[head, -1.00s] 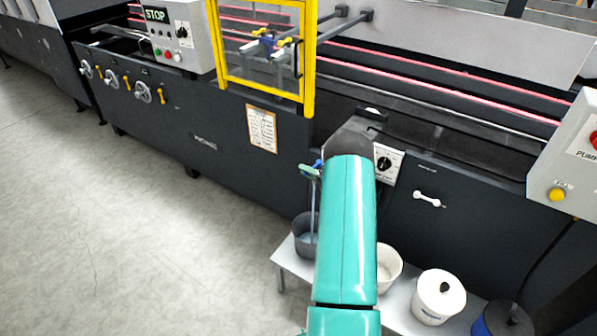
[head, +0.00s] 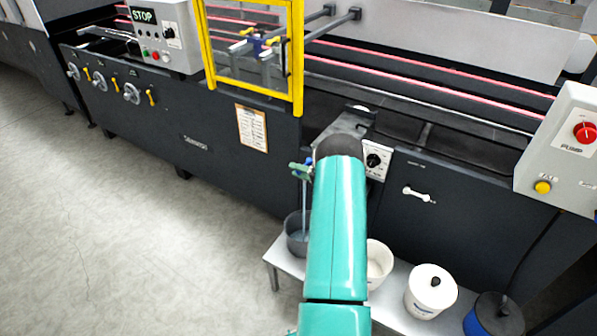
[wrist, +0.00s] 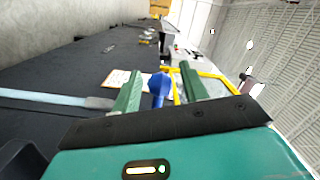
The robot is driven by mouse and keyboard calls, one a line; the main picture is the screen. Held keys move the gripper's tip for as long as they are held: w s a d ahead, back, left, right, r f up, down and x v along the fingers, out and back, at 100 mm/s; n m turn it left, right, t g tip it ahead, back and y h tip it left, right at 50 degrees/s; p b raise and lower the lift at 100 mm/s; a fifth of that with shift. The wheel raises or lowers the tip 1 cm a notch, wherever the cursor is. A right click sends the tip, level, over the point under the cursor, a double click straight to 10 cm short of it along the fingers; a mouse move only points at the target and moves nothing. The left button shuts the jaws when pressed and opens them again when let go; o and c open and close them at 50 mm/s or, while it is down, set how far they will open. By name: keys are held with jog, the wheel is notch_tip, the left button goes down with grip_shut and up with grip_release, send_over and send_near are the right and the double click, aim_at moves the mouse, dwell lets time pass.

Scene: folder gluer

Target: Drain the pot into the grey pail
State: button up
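The grey pail (head: 292,241) stands on the low bench below the drain, partly behind my teal arm. A thin pale stream (head: 304,208) falls from the drain into it. In the wrist view, the stream (wrist: 42,97) leaves a grey spout (wrist: 97,103). The pot (head: 350,122) sits on the machine front, mostly hidden by my arm. A blue drain handle (wrist: 158,86) stands between the green fingers of my gripper (wrist: 161,80), with gaps showing on both sides. My gripper (head: 301,169) is at the drain in the head view and looks open.
The low bench (head: 272,262) also carries a white bucket (head: 378,265), a lidded white tub (head: 431,292) and a blue tub with dark lid (head: 494,315). A dial panel (head: 377,160) is right of my arm. A yellow guard frame (head: 298,60) stands above. The left floor is clear.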

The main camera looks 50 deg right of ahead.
jog(key=v, duration=1.3)
jog(key=shift+s, duration=0.4)
jog(key=shift+d, duration=0.15)
